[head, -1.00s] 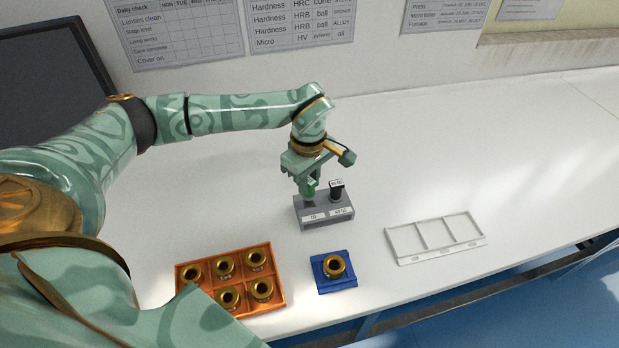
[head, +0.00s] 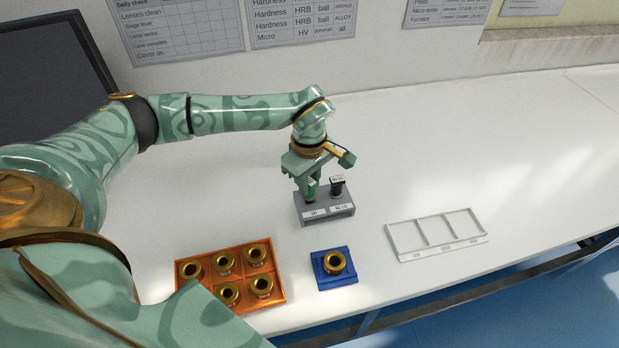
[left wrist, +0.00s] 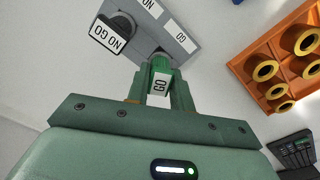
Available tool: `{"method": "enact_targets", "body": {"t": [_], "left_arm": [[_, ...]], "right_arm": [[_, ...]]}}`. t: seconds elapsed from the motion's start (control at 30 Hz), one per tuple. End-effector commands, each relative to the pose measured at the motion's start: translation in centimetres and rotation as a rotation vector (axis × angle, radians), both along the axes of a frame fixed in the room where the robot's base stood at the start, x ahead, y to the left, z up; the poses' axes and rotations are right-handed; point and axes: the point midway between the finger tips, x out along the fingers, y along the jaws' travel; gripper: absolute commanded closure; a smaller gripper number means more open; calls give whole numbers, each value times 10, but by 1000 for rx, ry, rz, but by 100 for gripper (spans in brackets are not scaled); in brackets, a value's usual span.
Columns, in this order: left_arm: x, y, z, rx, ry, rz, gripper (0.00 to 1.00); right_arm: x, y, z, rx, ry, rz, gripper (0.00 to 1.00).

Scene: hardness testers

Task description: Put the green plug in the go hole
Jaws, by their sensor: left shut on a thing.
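The green plug (head: 312,185), with a white GO tag, is upright over the GO side of the grey holder block (head: 325,213). It also shows in the left wrist view (left wrist: 162,68). My left gripper (head: 309,188) is shut on the green plug, pointing down. The plug's lower end is at the block's GO hole; how deep it sits is hidden. A black plug with a NO GO tag (head: 337,186) stands in the block's other side; it shows in the left wrist view too (left wrist: 108,35). My right gripper is not in view.
An orange tray (head: 273,297) with several brass rings stands at the front left. A blue block (head: 341,281) with one ring is beside it. An empty white three-compartment tray (head: 424,252) lies at right. The bench behind the block is clear.

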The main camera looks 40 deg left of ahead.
Motion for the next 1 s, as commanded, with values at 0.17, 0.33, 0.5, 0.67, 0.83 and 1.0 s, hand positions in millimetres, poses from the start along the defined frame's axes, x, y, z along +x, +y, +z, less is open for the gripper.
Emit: {"method": "enact_targets", "body": {"t": [0.17,0.33,0.5,0.67,0.83,1.0], "left_arm": [[0,0,-6,0,0,-1,100],[0,0,-11,0,0,0,100],[0,0,-12,0,0,0,52],[0,0,-12,0,0,0,52],[0,0,-8,0,-2,-1,52],[1,0,21,0,-6,-1,52]], "right_arm": [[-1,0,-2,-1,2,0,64],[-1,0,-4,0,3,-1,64],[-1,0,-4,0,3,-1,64],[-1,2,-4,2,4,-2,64],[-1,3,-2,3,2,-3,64],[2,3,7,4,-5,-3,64]]}}
